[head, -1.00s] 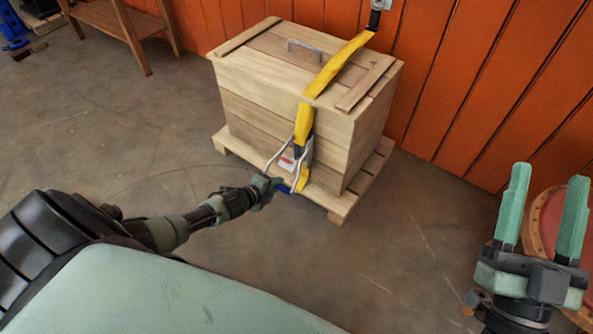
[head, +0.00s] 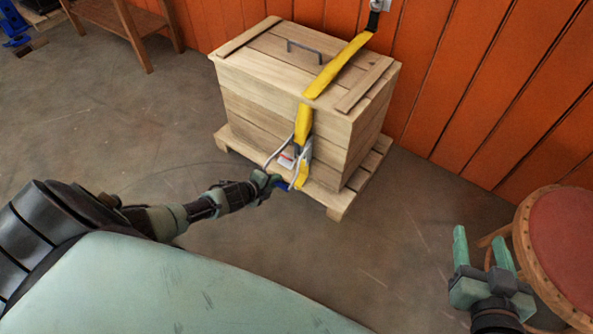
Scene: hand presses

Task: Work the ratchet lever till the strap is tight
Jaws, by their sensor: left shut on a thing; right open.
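A yellow strap (head: 338,68) runs from a fixing on the orange wall, over the lid of a wooden crate (head: 262,112) and down its front. The ratchet lever (head: 283,155) is a silver frame with a blue grip, low on the crate's front, its handle end pointing out and down toward me. My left gripper (head: 273,182) is shut on the lever's blue grip, which its fingers partly hide. My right gripper (head: 484,252) is open and empty at the lower right, well away from the crate. How taut the strap is, I cannot tell.
The crate stands on a wooden pallet (head: 340,209) close to the orange wall (head: 450,80). A round stool with a red seat (head: 567,245) is beside my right gripper. A wooden bench (head: 128,25) stands at the back left. The floor between is clear.

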